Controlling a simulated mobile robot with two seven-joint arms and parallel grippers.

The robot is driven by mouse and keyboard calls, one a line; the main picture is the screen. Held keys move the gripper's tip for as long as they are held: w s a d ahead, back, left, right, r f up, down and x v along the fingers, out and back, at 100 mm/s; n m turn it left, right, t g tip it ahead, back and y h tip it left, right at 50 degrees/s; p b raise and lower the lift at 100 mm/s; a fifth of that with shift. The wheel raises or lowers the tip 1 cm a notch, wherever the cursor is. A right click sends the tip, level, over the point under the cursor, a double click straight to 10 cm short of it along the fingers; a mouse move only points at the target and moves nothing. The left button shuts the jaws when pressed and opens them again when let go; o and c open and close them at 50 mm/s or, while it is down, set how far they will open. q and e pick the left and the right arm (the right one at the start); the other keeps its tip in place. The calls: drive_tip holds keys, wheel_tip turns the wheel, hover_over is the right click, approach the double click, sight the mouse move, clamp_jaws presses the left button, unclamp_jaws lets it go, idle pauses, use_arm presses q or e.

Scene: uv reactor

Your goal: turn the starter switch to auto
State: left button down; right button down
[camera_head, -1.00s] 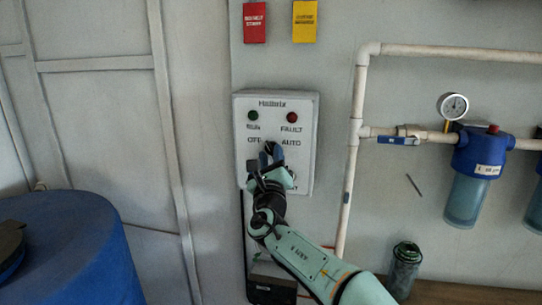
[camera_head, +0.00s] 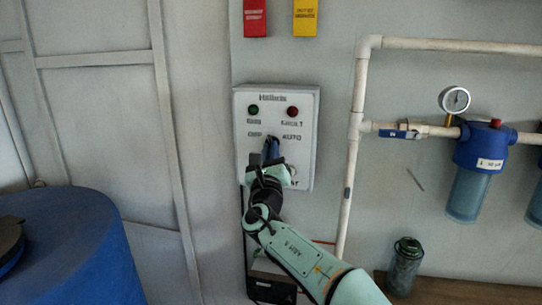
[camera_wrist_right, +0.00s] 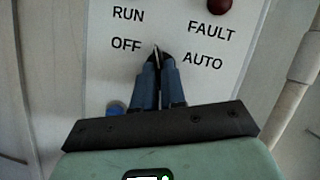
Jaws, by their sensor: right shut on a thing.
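The white starter box (camera_head: 304,165) hangs on the wall, with a green lamp and a red lamp near its top. RUN, FAULT, OFF and AUTO labels show on its face in the right wrist view. My right gripper (camera_head: 271,146) is at the middle of the box, between OFF and AUTO. In the right wrist view its blue fingers (camera_wrist_right: 157,60) are shut on the starter switch (camera_wrist_right: 156,47). Only a small bit of the switch shows at the tips, so its pointing direction is hard to read. My left gripper is out of view.
White pipes (camera_head: 356,125) run right of the box, with a gauge (camera_head: 454,100) and blue filter (camera_head: 480,150). A blue drum (camera_head: 75,235) stands at lower left. Red and yellow signs hang above.

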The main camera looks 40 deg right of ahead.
drive_tip(key=shift+w+a+r+m+g+h, duration=0.15)
drive_tip(key=shift+m+g+h, duration=0.75)
drive_tip(key=shift+m, duration=1.55)
drive_tip(key=shift+w+a+f+m+g+h, duration=0.1)
drive_tip(key=shift+m+g+h, duration=0.75)
drive_tip(key=shift+m, duration=1.65)
drive_tip(key=shift+w+a+r+m+g+h, duration=0.15)
drive_tip(key=shift+m+g+h, duration=0.3)
drive_tip(key=shift+m+g, duration=1.45)
drive_tip(key=shift+d+f+m+t, duration=0.1)
drive_tip(key=shift+m+t, duration=0.35)
drive_tip(key=shift+m, duration=0.3)
drive_tip(key=c, duration=1.2)
unclamp_jaws()
drive_tip(key=shift+f, duration=0.1)
